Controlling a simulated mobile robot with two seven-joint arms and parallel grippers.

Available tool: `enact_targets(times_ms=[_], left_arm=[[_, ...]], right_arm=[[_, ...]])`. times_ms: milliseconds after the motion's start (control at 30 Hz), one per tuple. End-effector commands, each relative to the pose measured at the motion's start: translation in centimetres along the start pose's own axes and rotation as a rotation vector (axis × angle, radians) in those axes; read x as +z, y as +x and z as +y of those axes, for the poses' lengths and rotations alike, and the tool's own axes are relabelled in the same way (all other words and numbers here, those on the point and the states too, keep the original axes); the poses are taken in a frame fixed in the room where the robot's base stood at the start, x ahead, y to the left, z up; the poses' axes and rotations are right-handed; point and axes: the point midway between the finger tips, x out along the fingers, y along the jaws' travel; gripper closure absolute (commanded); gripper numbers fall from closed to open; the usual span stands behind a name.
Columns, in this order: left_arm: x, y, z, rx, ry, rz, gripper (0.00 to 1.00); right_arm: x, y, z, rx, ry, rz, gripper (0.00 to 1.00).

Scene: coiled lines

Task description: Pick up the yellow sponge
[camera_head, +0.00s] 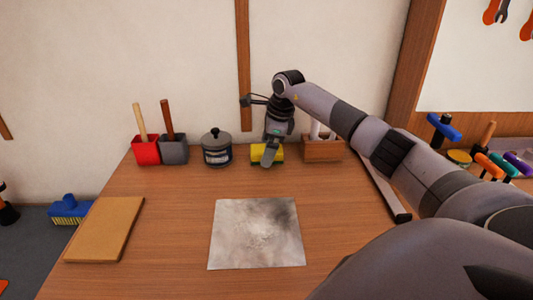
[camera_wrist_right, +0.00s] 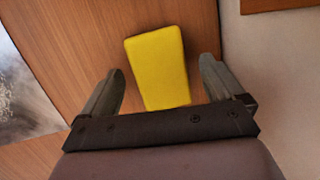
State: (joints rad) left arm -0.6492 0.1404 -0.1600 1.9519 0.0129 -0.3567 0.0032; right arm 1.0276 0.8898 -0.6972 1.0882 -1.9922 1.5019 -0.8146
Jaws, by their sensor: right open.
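The yellow sponge (camera_head: 259,149) lies on the wooden table near its back edge in the head view, partly hidden behind my right gripper (camera_head: 268,160). In the right wrist view the sponge (camera_wrist_right: 158,66) is a yellow block standing out between and beyond the two fingertips of my right gripper (camera_wrist_right: 160,75). The fingers are apart, one on each side of the sponge, with a gap showing on both sides. My left gripper is not in view.
A dark lidded jar (camera_head: 216,148) stands left of the sponge and a wooden box (camera_head: 322,150) right of it. Red (camera_head: 146,150) and grey (camera_head: 173,150) holders stand further left. A grey stained sheet (camera_head: 256,234) and a tan board (camera_head: 105,229) lie in front.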

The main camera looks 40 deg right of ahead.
Motion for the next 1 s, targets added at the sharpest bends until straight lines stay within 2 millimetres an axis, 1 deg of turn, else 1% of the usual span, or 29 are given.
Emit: enact_targets(times_ms=[967, 1000], left_arm=[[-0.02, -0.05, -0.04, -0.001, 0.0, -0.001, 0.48], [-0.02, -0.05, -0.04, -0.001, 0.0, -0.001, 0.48]], right_arm=[[-0.18, 0.48, 0.04, 0.0, 0.001, 0.001, 0.05], [-0.18, 0.48, 0.04, 0.0, 0.001, 0.001, 0.18]])
